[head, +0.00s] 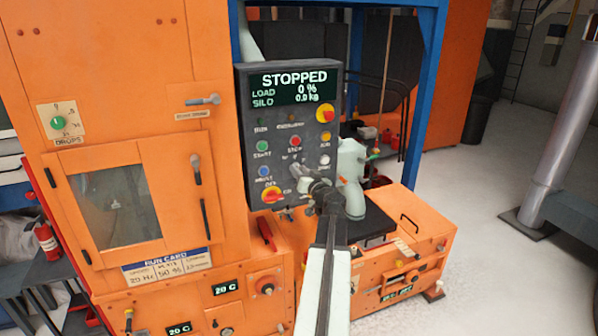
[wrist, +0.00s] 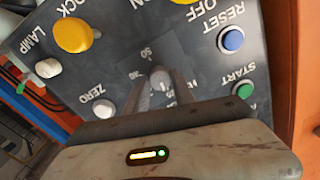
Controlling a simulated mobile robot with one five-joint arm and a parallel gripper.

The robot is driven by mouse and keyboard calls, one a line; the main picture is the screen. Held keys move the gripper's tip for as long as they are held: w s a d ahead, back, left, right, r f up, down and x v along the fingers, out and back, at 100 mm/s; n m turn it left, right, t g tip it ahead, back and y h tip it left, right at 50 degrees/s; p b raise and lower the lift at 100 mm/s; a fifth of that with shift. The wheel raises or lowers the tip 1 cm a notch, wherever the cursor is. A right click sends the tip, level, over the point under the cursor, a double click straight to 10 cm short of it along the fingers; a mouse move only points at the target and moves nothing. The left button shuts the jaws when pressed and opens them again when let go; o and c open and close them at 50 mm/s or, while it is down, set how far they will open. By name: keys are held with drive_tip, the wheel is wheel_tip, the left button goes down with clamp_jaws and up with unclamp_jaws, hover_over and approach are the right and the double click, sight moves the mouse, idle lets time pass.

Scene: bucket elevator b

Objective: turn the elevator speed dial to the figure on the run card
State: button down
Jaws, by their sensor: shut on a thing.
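The elevator speed dial (wrist: 160,77) is a small grey knob on the dark control panel, with small figures around it, one reading 50. My gripper (wrist: 162,88) is shut on the dial, one finger on each side. The run card (head: 167,265) is on the orange machine, lower left. Its figures are small; one looks like 20 or 29 Hz, another like 50 %. The dial's exact setting is hard to read.
The panel's display (head: 293,87) reads STOPPED, load 0 %. Close around the dial are the green start button (wrist: 244,90), blue reset button (wrist: 232,40), white zero button (wrist: 103,109) and yellow knob (wrist: 74,35).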

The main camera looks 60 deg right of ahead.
drive_tip(key=shift+n, duration=0.6)
drive_tip(key=c, duration=1.1)
unclamp_jaws()
drive_tip(key=shift+w, duration=0.1)
drive_tip(key=v, duration=0.8)
